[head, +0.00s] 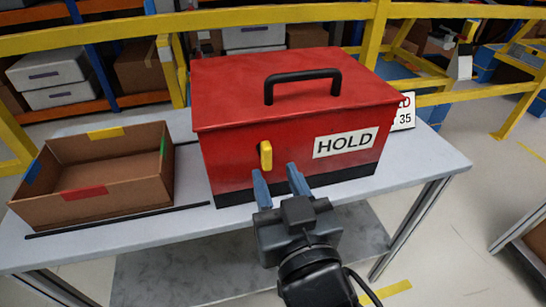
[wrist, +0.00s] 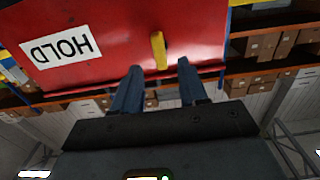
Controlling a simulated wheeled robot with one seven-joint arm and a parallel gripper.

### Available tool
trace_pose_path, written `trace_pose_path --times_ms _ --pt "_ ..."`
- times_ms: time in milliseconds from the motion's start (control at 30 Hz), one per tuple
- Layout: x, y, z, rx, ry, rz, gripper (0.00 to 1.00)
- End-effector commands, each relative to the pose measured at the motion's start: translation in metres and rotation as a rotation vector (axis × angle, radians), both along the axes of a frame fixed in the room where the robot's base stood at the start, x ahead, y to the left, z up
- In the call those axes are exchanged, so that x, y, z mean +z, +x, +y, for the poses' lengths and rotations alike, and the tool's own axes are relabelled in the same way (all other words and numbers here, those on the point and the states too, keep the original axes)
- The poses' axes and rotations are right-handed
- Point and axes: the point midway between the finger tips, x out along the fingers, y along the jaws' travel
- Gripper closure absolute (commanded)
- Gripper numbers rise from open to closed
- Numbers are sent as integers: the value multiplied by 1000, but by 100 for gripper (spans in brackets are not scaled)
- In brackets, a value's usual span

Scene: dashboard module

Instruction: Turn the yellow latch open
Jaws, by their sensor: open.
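The yellow latch (head: 265,155) is a small upright bar on the front face of a red box (head: 225,165) in the head view. It also shows in the wrist view (wrist: 158,48), just beyond and between the fingertips. My gripper (head: 280,180) is open, with two blue-grey fingers pointing at the box front. In the head view the fingertips appear slightly below and to the right of the latch. The gripper also shows in the wrist view (wrist: 160,68), with nothing between its fingers. I see no contact with the latch, and the exact gap is unclear.
The box has a black top handle (head: 300,75) and a white HOLD label (head: 346,142). An open cardboard tray (head: 85,203) and a thin black rod (head: 120,220) lie left on the grey table (head: 180,235). A yellow railing (head: 240,15) runs behind.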

Motion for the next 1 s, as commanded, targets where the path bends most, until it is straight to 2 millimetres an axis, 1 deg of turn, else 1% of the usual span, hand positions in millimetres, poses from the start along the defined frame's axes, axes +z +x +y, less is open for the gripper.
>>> trace_pose_path --times_ms 33,100,300,433,667,767,1000 --pt "2 9 3 0 -1 -1 57" --pt "1 19 6 1 0 0 57" --pt "0 40 12 1 0 0 57" --pt "0 46 14 2 1 0 57" --pt "0 46 13 1 0 0 57" --pt "0 46 13 1 0 0 65" --pt "0 46 13 1 0 0 88"
